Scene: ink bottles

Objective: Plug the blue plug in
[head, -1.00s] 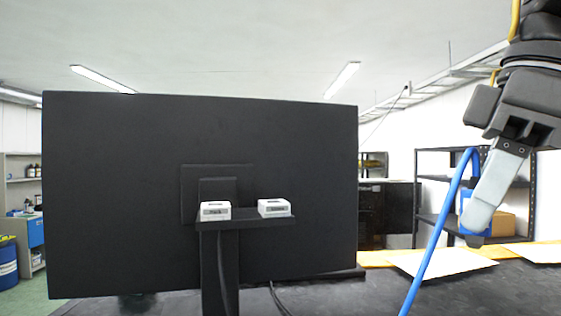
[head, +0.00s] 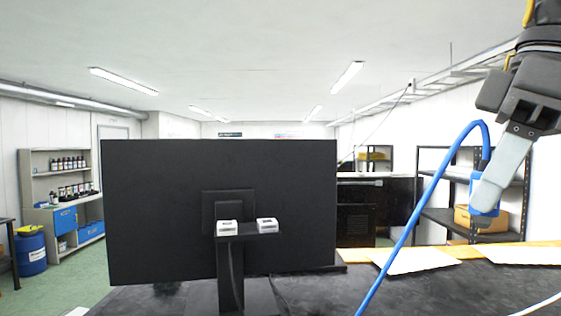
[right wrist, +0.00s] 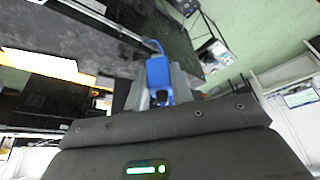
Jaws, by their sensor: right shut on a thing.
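My right gripper (head: 484,200) is at the upper right of the head view, shut on the blue plug (head: 475,184) and holding it in the air above the table. One finger hides part of the plug. In the right wrist view the blue plug (right wrist: 158,76) sits between the fingers. A blue cable (head: 416,220) loops up from the plug and runs down to the lower edge. No socket openings can be made out. My left gripper is not in view.
A large black monitor (head: 150,215) on a stand (head: 231,285) fills the middle, its back towards me. White sheets (head: 410,260) lie at the table's far right edge. Dark cables hang below the bracket. Shelves (head: 455,225) stand behind my right gripper.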

